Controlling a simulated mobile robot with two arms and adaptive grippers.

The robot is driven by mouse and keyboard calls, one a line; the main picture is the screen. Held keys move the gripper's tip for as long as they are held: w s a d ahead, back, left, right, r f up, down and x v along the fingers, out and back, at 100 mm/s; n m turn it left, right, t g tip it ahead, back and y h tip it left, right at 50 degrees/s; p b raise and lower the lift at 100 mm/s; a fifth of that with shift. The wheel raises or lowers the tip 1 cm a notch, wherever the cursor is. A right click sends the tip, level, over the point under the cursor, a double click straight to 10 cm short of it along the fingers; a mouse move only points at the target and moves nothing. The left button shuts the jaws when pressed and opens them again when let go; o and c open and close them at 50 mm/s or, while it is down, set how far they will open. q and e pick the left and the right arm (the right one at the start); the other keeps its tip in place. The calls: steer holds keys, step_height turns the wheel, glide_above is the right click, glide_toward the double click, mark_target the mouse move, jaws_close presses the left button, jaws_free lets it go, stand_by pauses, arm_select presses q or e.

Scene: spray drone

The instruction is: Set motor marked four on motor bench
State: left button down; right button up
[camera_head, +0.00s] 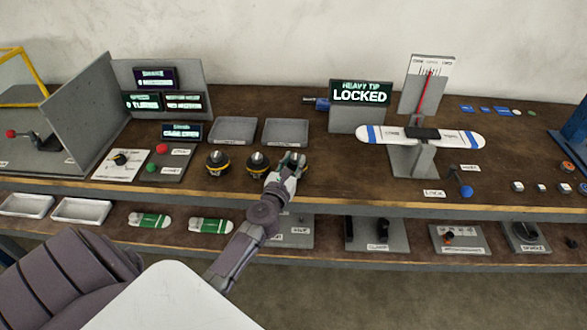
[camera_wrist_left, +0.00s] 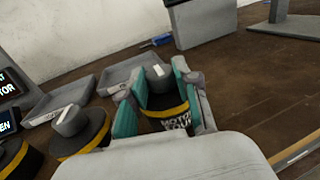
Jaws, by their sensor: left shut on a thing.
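My left gripper (camera_head: 291,163) is over the wooden bench, just right of two dark motors with yellow bands. In the left wrist view its green-lined fingers (camera_wrist_left: 161,98) are shut around a dark motor (camera_wrist_left: 165,101) with a grey top, a yellow band and a label that seems to read "MOTOR FOUR". The gripper mostly hides this motor in the head view, so I cannot tell whether it touches the bench. The other two motors, left (camera_head: 217,163) and right (camera_head: 258,163), stand upright. No surface is clearly readable as the motor bench. My right gripper is out of view.
Two grey trays, left (camera_head: 233,130) and right (camera_head: 285,132), lie behind the motors. A knob panel (camera_head: 121,165), a button panel (camera_head: 165,165) and small screens (camera_head: 182,132) stand left.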

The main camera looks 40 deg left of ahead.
arm_select(q)
steer(key=shift+f, duration=0.15)
steer(key=c, duration=1.3)
jaws_free()
steer(key=shift+f, duration=0.2)
steer(key=o, duration=0.5)
steer(key=shift+r, duration=0.1)
steer(key=shift+c, duration=0.2)
steer(key=shift+r, duration=0.2)
steer(key=v, duration=1.2)
steer(key=shift+b, duration=0.4)
